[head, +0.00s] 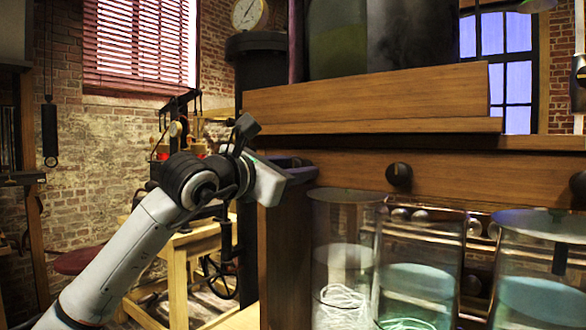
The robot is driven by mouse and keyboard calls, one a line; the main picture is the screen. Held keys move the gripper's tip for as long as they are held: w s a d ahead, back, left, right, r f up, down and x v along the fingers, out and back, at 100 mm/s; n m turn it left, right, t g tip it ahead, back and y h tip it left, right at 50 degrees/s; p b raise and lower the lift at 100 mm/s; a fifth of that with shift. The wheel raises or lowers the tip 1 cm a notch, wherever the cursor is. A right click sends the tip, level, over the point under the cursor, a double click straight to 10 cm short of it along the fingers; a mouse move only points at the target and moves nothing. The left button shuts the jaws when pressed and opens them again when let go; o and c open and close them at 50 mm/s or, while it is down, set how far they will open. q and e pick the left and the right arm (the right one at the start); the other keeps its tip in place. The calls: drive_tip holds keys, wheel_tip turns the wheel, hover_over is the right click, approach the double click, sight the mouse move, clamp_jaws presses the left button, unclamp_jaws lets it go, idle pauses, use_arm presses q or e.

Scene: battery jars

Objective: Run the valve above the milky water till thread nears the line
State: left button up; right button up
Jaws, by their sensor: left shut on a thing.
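The left glass jar (347,215) holds pale, whitish water (343,262) with a coil of white thread (343,298) low in it. A fill line on the jar cannot be made out. My left gripper (298,172) is at the left end of the wooden beam, just above and left of this jar. It is shut on what seems to be the valve knob there, which the gripper hides. Another black valve knob (399,175) shows on the beam to the right. My right gripper is not in view.
A jar of teal water (418,285) and a larger jar of blue-green water (540,300) stand to the right. Another black knob (579,184) is at the right edge. Dark tanks (410,38) stand on the wooden shelf (370,95) above.

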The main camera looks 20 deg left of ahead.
use_arm(q)
drive_tip(key=o, duration=1.2)
drive_tip(key=shift+s+a+f+b, duration=0.15)
drive_tip(key=shift+s+b, duration=0.35)
drive_tip(key=b+v, duration=0.2)
drive_tip(key=v, duration=0.2)
drive_tip(key=shift+r, duration=0.2)
